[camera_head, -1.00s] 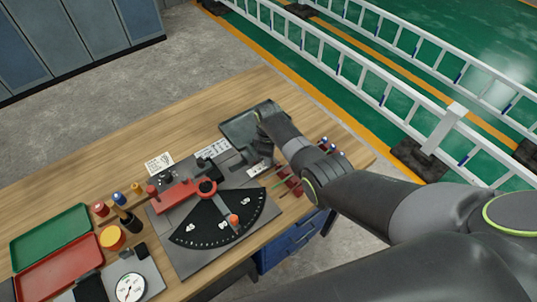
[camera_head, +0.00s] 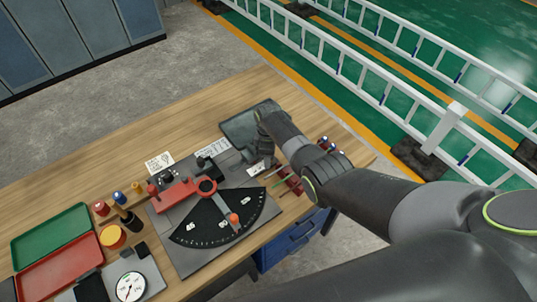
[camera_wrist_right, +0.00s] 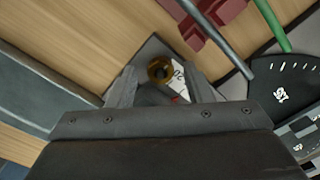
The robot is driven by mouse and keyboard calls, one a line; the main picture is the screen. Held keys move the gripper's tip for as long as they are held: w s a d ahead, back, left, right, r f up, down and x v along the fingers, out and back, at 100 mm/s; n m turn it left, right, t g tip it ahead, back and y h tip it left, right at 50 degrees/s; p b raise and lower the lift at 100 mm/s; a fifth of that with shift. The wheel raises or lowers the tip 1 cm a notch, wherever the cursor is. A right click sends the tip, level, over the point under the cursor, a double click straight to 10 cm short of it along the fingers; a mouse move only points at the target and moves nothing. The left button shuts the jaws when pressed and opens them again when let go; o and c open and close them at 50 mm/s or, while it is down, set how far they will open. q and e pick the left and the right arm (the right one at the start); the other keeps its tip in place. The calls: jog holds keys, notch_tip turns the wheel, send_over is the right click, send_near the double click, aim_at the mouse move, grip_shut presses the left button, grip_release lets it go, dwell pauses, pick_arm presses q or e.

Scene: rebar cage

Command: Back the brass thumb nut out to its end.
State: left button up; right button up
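My right gripper (camera_wrist_right: 162,80) is open, with one finger on each side of the nut and a gap showing on both sides. I cannot tell how deep the fingertips reach along the nut. In the head view my right gripper (camera_head: 262,152) points down at the back right of the bench, and the nut is hidden there. My left gripper is not in view.
Red blocks with rods (camera_head: 290,184) stand close on the right. A grey tray (camera_head: 240,128) lies behind. Green (camera_head: 45,236) and red (camera_head: 55,268) trays are far left.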

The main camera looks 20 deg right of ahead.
jog(key=shift+r, duration=0.5)
notch_tip(320, 180, up, 16)
jog(key=b, duration=0.1)
jog(key=shift+r, duration=0.2)
